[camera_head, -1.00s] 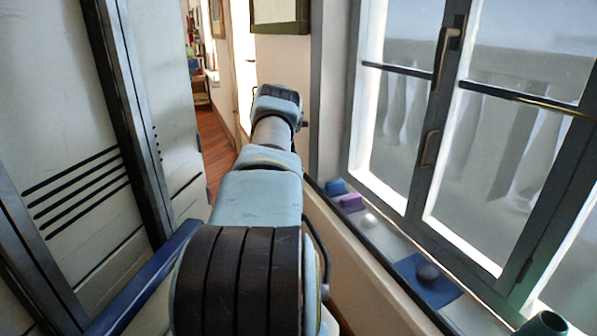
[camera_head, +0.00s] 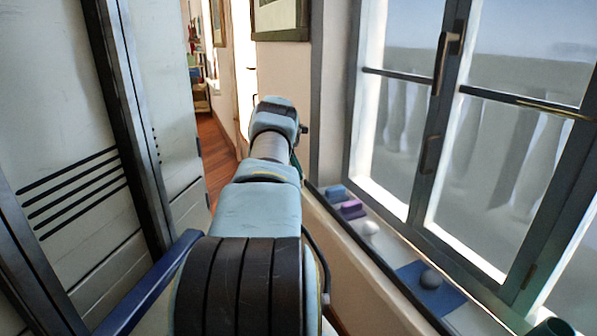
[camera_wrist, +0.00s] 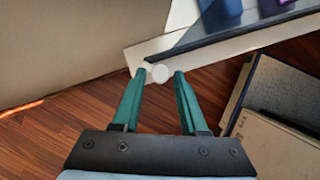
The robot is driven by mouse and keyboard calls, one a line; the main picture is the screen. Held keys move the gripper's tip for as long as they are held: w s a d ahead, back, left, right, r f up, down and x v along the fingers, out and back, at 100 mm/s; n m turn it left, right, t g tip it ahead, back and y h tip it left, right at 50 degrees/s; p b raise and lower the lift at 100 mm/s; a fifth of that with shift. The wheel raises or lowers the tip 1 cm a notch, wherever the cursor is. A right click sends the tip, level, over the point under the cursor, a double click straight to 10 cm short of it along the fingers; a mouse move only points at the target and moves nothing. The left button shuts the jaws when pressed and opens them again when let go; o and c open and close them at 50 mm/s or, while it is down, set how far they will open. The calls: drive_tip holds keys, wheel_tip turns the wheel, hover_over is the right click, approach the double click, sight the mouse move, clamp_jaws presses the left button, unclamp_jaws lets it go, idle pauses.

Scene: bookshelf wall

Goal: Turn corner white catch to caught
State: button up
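A small round white piece (camera_wrist: 160,74) shows in the wrist view near the corner of a pale ledge (camera_wrist: 150,47). It looks like the corner white catch, but its turn position cannot be read. My gripper (camera_wrist: 160,76) is open, with its two green fingers on either side of the white piece in the picture. I cannot tell whether they touch it.
A window (camera_head: 510,160) with dark handles stands at right. Its sill holds a blue block (camera_head: 336,191), a purple block (camera_head: 351,209), a white ball (camera_head: 369,227) and a dark ball (camera_head: 431,279) on a blue square. Pale panels (camera_head: 60,120) stand close at left.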

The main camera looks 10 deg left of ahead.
drive_tip(key=w+p+v, duration=0.1)
drive_tip(key=v, duration=0.9)
drive_tip(key=shift+s+a+r, duration=0.2)
drive_tip(key=shift+s+r, duration=0.15)
drive_tip(key=shift+s, duration=0.15)
